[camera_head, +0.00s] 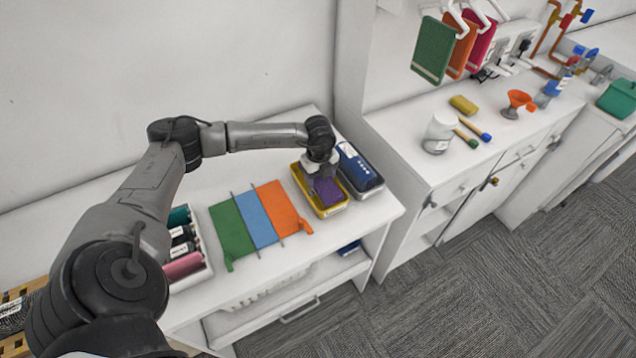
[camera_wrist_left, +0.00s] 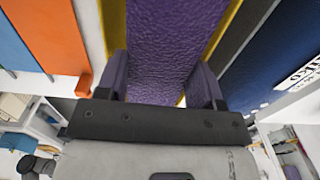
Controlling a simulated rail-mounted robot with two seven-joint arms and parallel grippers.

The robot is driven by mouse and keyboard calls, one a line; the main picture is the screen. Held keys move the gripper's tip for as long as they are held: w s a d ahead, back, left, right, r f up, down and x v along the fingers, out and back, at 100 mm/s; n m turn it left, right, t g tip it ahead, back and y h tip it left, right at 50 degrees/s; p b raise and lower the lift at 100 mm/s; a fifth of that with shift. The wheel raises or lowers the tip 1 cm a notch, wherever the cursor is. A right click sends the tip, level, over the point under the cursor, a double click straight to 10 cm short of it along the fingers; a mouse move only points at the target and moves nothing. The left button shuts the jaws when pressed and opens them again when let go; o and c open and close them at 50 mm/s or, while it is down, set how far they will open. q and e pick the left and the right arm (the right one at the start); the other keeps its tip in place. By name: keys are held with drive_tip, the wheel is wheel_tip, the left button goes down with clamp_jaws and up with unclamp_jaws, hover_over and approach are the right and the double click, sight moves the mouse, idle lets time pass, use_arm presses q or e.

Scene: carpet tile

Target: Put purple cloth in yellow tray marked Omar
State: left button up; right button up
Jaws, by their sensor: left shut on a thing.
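The yellow tray (camera_head: 337,209) stands on the white table near its right end. Its yellow rim also shows in the left wrist view (camera_wrist_left: 223,34) on both sides of the cloth. The purple cloth (camera_head: 328,191) is within the tray's outline in the head view, and it fills the space between my fingers in the left wrist view (camera_wrist_left: 165,45). My left gripper (camera_head: 319,178) is over the tray, pointing down, shut on the cloth. I cannot tell whether the cloth rests on the tray floor. No name on the tray is readable. My right gripper is not in view.
A grey tray with a dark blue item (camera_head: 358,166) stands close on the right. Green, blue and orange cloths (camera_head: 259,217) lie to the left, beside a white box of rolls (camera_head: 186,270). A counter (camera_head: 420,165) with a white jar (camera_head: 439,131) stands further right.

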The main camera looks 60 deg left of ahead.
use_arm(q)
drive_tip(key=shift+s+a+f, duration=0.15)
drive_tip(key=shift+a+f, duration=0.1)
drive_tip(key=shift+f+p, duration=0.3)
drive_tip(key=shift+f, duration=1.65)
drive_tip(key=shift+f, duration=0.1)
drive_tip(key=o, duration=0.6)
drive_tip(key=shift+o, duration=0.2)
drive_tip(key=shift+r, duration=0.35)
wheel_tip(320, 180, up, 12)
drive_tip(key=shift+f+b, duration=0.2)
drive_tip(key=shift+b, duration=0.4)
